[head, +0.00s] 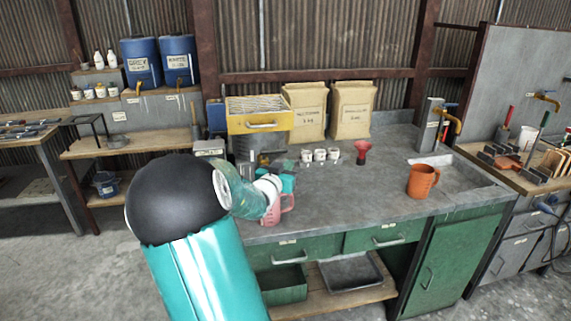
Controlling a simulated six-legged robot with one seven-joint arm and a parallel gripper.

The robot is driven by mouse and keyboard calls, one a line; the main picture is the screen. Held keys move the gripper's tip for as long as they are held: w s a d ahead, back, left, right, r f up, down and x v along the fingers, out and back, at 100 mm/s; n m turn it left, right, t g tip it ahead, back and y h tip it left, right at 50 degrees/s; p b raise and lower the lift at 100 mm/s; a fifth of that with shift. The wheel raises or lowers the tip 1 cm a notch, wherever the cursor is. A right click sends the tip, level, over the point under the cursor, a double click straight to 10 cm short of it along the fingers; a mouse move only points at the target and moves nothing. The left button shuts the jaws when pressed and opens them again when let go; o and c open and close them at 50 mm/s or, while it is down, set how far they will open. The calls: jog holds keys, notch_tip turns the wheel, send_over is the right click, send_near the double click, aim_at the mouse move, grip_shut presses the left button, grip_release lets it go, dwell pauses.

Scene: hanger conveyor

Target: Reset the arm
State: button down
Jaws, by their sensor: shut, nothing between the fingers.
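My arm rises from the bottom of the head view and bends over the grey workbench (330,185). My gripper (289,184) is at its far end, small and partly hidden by my wrist. It is shut and empty. A pink jug (284,208) stands on the bench near the front edge, just below my gripper in the picture and partly covered by my arm. I cannot tell whether the gripper touches it.
An orange jug (421,181) and a red funnel (362,152) stand farther right. Small white cups (320,155), a yellow-topped machine (258,116) and two paper sacks (306,110) are behind. The bench middle is clear.

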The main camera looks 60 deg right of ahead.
jog(key=s+a, duration=0.5)
jog(key=shift+a, duration=0.15)
jog(key=w+a+n+t+y, duration=0.5)
jog(key=w+a, duration=0.3)
jog(key=a, duration=0.5)
jog(key=w+a+n+t+y, duration=0.35)
jog(key=w+a+y, duration=0.4)
jog(key=a, duration=0.55)
jog(key=s+a+r+n+g+y, duration=0.1)
jog(key=s+a+n+y, duration=0.25)
jog(key=a, duration=0.65)
jog(key=s+a+n+g+y, duration=0.1)
jog(key=s+a+n+y, duration=0.2)
jog(key=a, duration=0.7)
jog(key=s+a+n+g+h, duration=0.1)
jog(key=s+a, duration=0.3)
jog(key=s, duration=0.5)
jog(key=shift+s+a+f+n+g, duration=0.15)
jog(key=shift+s+f+n+g, duration=0.25)
jog(key=shift+g, duration=0.45)
